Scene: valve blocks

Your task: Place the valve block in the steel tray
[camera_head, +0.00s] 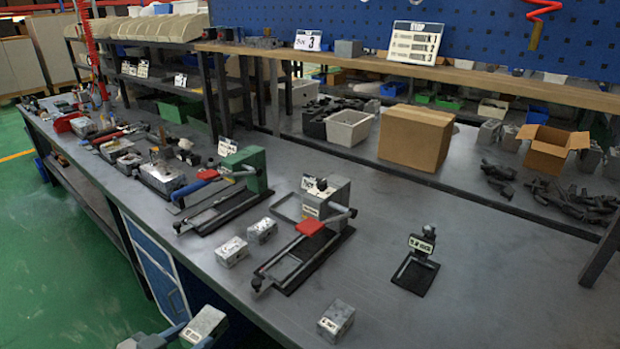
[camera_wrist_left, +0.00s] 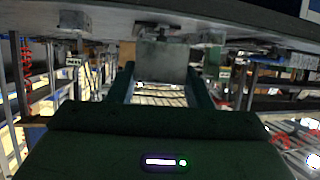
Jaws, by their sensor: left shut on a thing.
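My left gripper (camera_head: 186,334) shows at the bottom left of the head view. It is shut on a grey valve block (camera_head: 207,323) with a white label, held beside the bench's front edge. In the left wrist view the block (camera_wrist_left: 161,62) sits between the two fingers. Other valve blocks stand on the bench: two near the middle (camera_head: 232,251) (camera_head: 262,230) and one near the front edge (camera_head: 336,318). My right gripper is not in view.
A red-handled fixture (camera_head: 300,258) stands mid-bench, with a blue-handled one (camera_head: 213,204) to its left and a small black stand (camera_head: 414,272) to its right. Bare bench (camera_head: 480,285) lies at the right.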

